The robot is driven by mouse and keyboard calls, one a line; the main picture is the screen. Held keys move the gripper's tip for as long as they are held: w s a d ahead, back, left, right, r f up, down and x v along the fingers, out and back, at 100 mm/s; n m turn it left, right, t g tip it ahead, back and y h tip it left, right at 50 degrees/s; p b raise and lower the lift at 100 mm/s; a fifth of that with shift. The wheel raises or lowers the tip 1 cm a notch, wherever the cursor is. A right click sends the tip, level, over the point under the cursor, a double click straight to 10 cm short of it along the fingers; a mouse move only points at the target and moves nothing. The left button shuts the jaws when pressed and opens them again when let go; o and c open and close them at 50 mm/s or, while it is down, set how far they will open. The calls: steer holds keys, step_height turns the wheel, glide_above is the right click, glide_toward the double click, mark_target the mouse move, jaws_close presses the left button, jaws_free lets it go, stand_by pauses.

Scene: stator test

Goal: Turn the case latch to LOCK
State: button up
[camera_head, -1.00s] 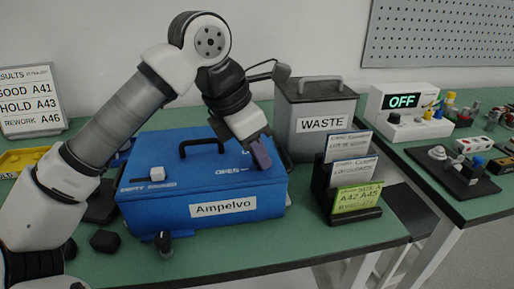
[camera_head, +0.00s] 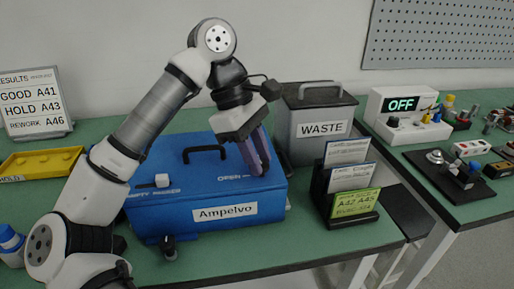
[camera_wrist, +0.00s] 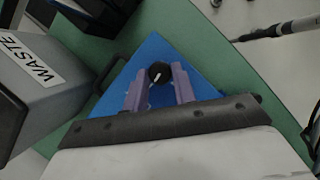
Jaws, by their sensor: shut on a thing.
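The blue case (camera_head: 165,215), labelled Ampelvo, sits on the green bench with its lid down. Its latch is a round black knob (camera_wrist: 159,73) with a white pointer line, seen in the wrist view on the blue lid. My gripper (camera_head: 256,170) points down at the right end of the lid, and its purple fingers hide the latch in the head view. In the wrist view my gripper (camera_wrist: 158,77) has one finger on each side of the knob, shut on it. An OPEN mark shows just left of the fingers; I cannot see a LOCK mark.
A grey WASTE bin (camera_head: 295,142) stands close behind and right of the case. A black card rack (camera_head: 318,190) stands to its right. The case's black handle (camera_head: 205,150) rises left of my gripper. A yellow tray (camera_head: 40,163) lies at the far left.

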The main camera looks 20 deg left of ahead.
steer(key=shift+m+g+p, duration=0.3)
steer(key=shift+m+p, duration=0.15)
steer(key=shift+m, duration=0.35)
steer(key=shift+w, duration=0.1)
steer(key=o, duration=1)
steer(key=p+v, duration=0.3)
steer(key=v, duration=1.1)
steer(key=shift+d+f, duration=0.15)
steer(key=shift+d, duration=0.05)
